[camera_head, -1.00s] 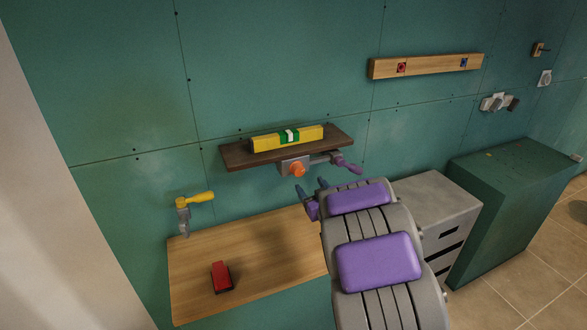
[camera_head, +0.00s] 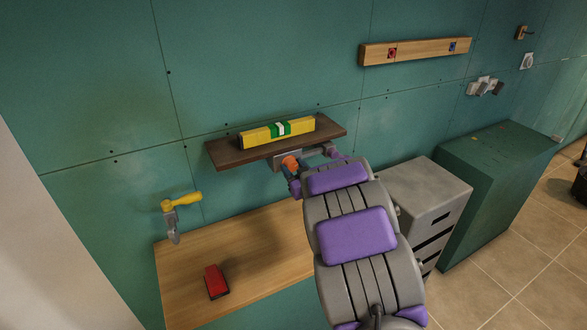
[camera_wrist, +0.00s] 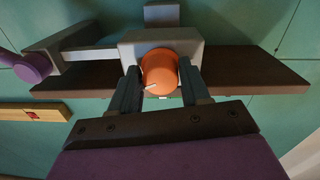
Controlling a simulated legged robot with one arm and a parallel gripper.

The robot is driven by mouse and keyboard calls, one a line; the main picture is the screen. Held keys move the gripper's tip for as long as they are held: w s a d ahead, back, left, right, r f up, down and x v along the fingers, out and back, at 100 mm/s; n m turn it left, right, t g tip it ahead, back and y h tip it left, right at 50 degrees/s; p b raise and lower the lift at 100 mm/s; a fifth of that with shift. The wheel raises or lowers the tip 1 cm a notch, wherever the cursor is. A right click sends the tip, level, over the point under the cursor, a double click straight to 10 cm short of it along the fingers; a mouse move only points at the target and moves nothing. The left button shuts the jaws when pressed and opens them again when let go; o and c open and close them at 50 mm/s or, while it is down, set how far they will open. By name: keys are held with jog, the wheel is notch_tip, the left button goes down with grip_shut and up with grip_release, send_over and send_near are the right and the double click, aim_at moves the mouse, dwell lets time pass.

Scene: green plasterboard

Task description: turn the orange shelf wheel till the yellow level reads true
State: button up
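The orange wheel (camera_head: 290,162) sits on a grey block under the dark wooden shelf (camera_head: 226,155). In the wrist view the wheel (camera_wrist: 160,72) carries a white mark pointing to its lower left. The yellow level (camera_head: 256,136) lies on the shelf, with a green middle and a white band; its exact reading is too small to tell. My gripper (camera_wrist: 160,88) has one finger on each side of the wheel, very close to its rim. I cannot tell whether they press on it. In the head view my arm hides most of the fingers.
A purple-ended lever (camera_wrist: 36,68) sticks out beside the block. A wooden bench (camera_head: 250,262) below bears a red object (camera_head: 216,282). A yellow-handled tap (camera_head: 182,202) is at left. Grey drawers (camera_head: 425,190) and a green cabinet (camera_head: 495,160) stand at right.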

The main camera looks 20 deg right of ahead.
jog(key=c, duration=0.6)
jog(key=shift+n, duration=0.9)
jog(key=shift+c, duration=0.2)
jog(key=o, duration=1.1)
jog(key=shift+c, duration=0.2)
